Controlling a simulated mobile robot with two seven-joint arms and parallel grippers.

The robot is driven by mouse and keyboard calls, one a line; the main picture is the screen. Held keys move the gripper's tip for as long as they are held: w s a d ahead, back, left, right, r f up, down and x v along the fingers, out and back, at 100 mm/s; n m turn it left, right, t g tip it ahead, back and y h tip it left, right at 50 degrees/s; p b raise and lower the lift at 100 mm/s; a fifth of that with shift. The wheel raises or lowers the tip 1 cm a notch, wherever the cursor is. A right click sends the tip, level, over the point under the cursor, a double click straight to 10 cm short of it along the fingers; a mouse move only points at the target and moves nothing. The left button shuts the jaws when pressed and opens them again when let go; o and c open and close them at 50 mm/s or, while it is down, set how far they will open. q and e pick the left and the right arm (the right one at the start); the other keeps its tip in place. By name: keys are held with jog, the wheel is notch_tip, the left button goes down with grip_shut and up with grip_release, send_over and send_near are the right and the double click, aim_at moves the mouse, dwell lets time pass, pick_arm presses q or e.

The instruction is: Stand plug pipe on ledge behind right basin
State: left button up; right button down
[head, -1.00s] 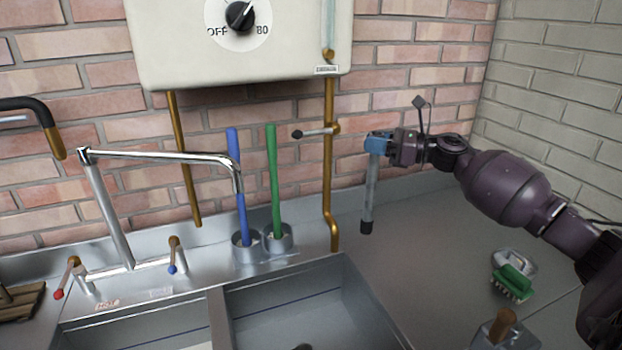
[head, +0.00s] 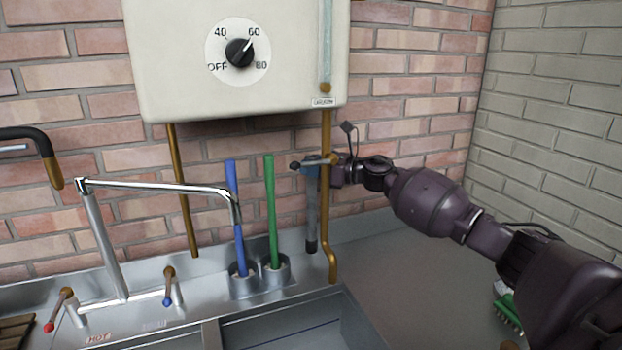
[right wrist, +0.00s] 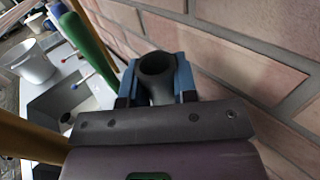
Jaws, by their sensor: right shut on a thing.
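The plug pipe (head: 312,215), a grey tube with a black lower end, hangs upright in my right gripper (head: 311,171). The gripper is shut around its upper end, partly hidden behind the brass pipe and its valve lever. The right wrist view shows the pipe's open top (right wrist: 158,66) between the blue fingers (right wrist: 157,88). The lower end shows in front of the steel upstand, just left of the brass pipe. I cannot tell whether it touches the ledge (head: 303,272) behind the right basin (head: 305,335). My left gripper is out of view.
The vertical brass pipe (head: 326,200) stands close to my right gripper. Green (head: 271,210) and blue (head: 232,190) handled tools stand in steel cups to the left. A chrome tap (head: 150,186) and the white heater (head: 180,60) are nearby. The right-hand counter (head: 400,270) is mostly clear.

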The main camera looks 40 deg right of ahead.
aim_at(311, 178)
notch_tip(311, 178, down, 3)
jog(key=shift+f, duration=0.15)
jog(key=shift+f, duration=0.2)
jog(key=c, duration=0.9)
grip_release()
